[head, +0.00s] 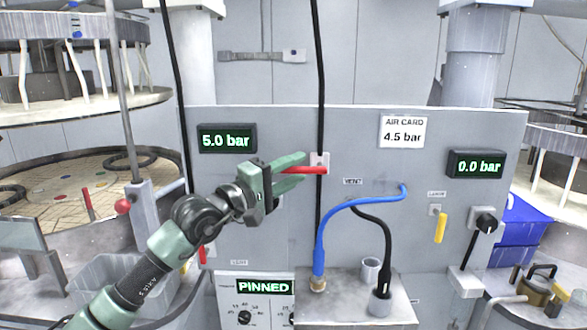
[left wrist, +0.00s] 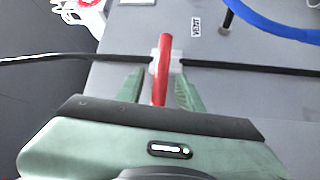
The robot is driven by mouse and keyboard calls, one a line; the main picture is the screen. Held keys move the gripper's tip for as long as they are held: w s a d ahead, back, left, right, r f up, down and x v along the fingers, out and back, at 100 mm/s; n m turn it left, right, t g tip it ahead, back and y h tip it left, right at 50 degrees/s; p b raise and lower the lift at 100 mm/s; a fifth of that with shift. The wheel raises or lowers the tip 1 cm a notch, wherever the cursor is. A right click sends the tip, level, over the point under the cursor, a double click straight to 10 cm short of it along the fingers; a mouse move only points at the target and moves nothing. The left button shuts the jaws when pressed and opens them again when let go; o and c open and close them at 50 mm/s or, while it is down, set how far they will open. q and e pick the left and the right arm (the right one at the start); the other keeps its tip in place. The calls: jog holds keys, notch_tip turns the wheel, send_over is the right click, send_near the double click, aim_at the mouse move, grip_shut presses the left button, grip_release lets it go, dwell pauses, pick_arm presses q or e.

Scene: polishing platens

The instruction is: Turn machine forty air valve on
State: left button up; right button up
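A red valve lever (head: 306,170) sits on a pale fitting on the vertical black hose of the grey panel. It lies level, pointing left, across the hose. My left gripper (head: 302,172) is at the lever. In the left wrist view the red lever (left wrist: 162,68) stands between the two green fingertips (left wrist: 158,90), with a gap showing on both sides, so the gripper is open around it. A left display (head: 227,139) reads 5.0 bar and a right display (head: 477,164) reads 0.0 bar. My right gripper is out of view.
An air card (head: 403,131) reads 4.5 bar. A blue hose (head: 345,207) and a black hose (head: 386,245) arch just right of the gripper. A yellow lever (head: 440,228) and black knob (head: 486,222) are at right. A PINNED display (head: 265,287) is below.

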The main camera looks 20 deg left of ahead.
pick_arm(q)
grip_shut()
jog(key=shift+f, duration=0.1)
dwell(1.2)
